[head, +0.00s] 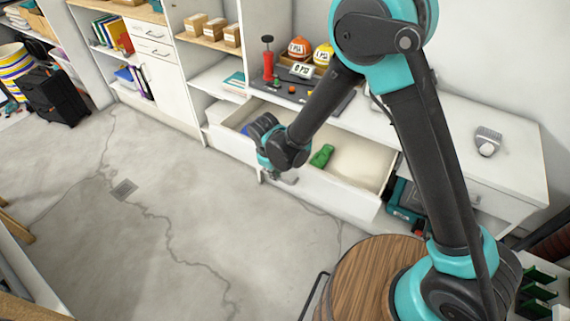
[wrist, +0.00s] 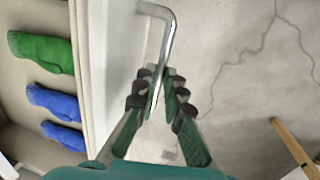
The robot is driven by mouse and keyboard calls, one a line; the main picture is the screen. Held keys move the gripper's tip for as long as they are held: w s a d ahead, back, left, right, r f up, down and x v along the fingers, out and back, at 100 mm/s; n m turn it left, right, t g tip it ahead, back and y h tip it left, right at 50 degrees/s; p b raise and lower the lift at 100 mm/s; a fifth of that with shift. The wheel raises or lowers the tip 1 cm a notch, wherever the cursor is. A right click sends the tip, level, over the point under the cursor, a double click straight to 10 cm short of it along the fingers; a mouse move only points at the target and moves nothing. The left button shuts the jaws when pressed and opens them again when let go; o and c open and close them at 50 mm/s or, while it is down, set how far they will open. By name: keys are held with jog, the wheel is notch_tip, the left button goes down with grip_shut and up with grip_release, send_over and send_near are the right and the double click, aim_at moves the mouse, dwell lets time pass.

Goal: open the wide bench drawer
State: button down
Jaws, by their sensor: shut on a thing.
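The wide bench drawer (head: 340,199) stands pulled out from under the white bench, its inside in view. In the wrist view its front panel (wrist: 110,50) runs along the left of my fingers. My gripper (wrist: 160,76) is shut on the drawer's metal bar handle (wrist: 160,12), which passes between the fingertips. In the head view my gripper (head: 284,178) is at the drawer front, left of its middle, and the handle is mostly hidden by it. A green glove (head: 322,155) lies in the drawer. Two blue gloves (wrist: 52,102) lie beside it.
Orange and yellow hard hats (head: 299,48) and a red tool (head: 268,62) stand on the bench top. A teal case (head: 408,198) sits under the bench, right of the drawer. The concrete floor (head: 190,230) before the drawer is clear.

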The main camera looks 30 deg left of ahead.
jog(key=shift+s+a, duration=0.15)
jog(key=shift+s, duration=1.4)
jog(key=c, duration=1.6)
grip_release()
jog(key=shift+r, duration=0.1)
notch_tip(320, 180, up, 12)
jog(key=s, duration=0.2)
jog(key=shift+s+f, duration=0.15)
jog(key=shift+f, duration=0.05)
jog(key=shift+a, duration=0.1)
